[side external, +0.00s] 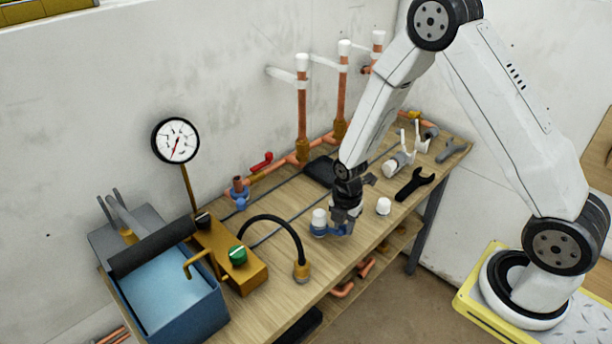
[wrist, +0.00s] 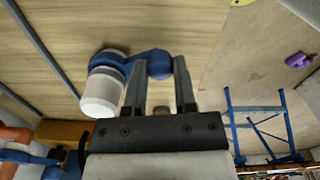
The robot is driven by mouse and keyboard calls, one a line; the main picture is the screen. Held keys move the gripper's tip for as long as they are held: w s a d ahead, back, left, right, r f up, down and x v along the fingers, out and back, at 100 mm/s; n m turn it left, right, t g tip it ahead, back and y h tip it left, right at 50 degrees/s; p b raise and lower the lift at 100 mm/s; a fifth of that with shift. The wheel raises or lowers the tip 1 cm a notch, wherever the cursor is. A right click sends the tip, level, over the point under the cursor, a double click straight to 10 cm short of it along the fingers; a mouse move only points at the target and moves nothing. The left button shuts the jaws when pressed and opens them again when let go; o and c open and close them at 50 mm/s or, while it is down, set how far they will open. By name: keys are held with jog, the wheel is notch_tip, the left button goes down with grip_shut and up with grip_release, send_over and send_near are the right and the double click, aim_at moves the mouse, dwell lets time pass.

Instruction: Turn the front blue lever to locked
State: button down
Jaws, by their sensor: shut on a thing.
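The front blue lever (side external: 320,231) sits on the workbench with a white cap (side external: 319,216) at its left end. In the wrist view the blue lever (wrist: 130,62) runs from the white cap (wrist: 101,92) to a rounded blue end. My gripper (side external: 346,226) points down at the lever's right end. In the wrist view the two fingers of my gripper (wrist: 160,68) stand on either side of that rounded end and are shut on it. The lever's base and any locked mark are hidden or too small to tell.
A second blue fitting (side external: 240,197) is farther back on a copper pipe. A loose white cap (side external: 383,206) and a black wrench (side external: 415,184) lie to the right.

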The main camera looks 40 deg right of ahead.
jog(key=shift+w+d+n, duration=0.15)
jog(key=shift+d+n, duration=0.1)
jog(key=shift+n, duration=0.25)
jog(key=shift+d, duration=0.1)
jog(key=shift+c, duration=2)
grip_release()
jog(key=shift+r, duration=0.1)
jog(key=shift+r, duration=3.85)
jog(key=shift+r, duration=0.1)
